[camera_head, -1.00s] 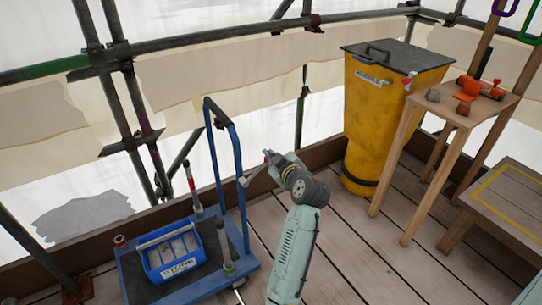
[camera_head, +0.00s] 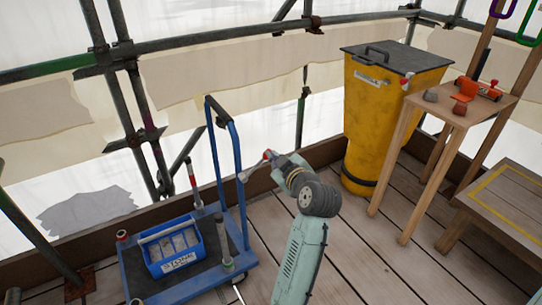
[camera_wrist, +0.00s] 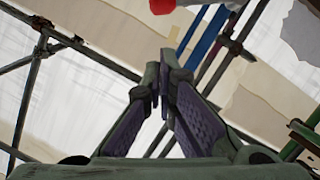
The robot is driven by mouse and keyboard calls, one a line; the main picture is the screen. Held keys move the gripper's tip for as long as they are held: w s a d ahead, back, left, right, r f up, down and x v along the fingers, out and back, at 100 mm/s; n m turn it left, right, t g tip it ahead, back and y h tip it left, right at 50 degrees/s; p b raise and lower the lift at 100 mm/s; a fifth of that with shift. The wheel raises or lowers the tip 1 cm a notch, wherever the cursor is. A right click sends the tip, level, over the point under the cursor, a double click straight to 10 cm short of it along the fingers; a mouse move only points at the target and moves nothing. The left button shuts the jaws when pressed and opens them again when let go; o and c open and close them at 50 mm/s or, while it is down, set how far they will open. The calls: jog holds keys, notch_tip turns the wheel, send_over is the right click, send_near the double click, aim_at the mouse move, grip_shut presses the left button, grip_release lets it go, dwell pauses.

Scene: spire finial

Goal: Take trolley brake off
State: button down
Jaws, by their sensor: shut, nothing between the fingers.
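The blue trolley (camera_head: 186,292) stands on the planks at lower left, its upright push handle (camera_head: 238,165) on the right side.
A blue stone crate (camera_head: 175,262) and a grey post (camera_head: 224,245) are on the trolley. Scaffold tubes (camera_head: 125,80) and sheeting stand behind. A yellow bin (camera_head: 385,125) and a wooden stand (camera_head: 440,106) are to the right. Planks between are clear.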

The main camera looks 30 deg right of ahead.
jog(key=shift+v, duration=1.75)
